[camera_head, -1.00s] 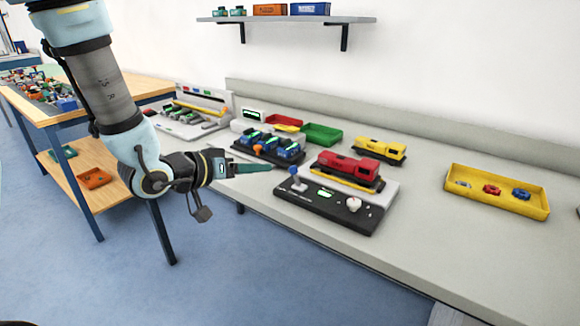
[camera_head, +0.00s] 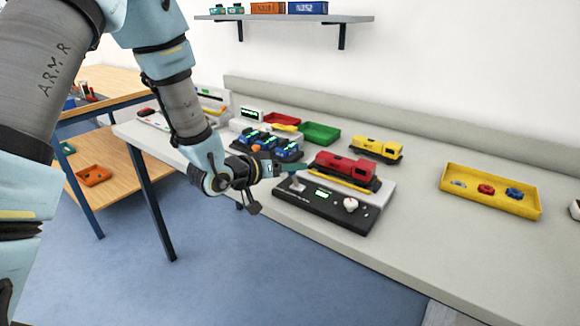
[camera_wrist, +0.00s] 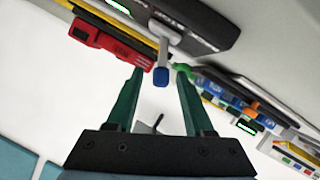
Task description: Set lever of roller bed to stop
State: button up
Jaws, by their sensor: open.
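The roller bed has a black control panel (camera_head: 325,203) on the front of the bench, with a red locomotive (camera_head: 345,167) on the bed behind it. Its lever shows a grey stem (camera_head: 297,184) at the panel's left end; its blue knob is hidden by my gripper (camera_head: 291,169) in the head view. In the wrist view the lever's blue knob (camera_wrist: 161,77) hangs down from the panel, in line with the gap between my gripper's (camera_wrist: 160,71) green fingertips. The gripper is open, with space on both sides of the knob. I cannot tell whether the knob is at fingertip depth.
A white knob (camera_head: 350,204) sits on the panel's right. Several blue items (camera_head: 265,145) stand left of the bed. A yellow locomotive (camera_head: 376,149), a green tray (camera_head: 320,133) and a yellow tray (camera_head: 490,190) are behind and right. The bench (camera_head: 430,235) is clear right of the panel.

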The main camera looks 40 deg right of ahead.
grip_shut()
dwell(0.3)
dwell(0.3)
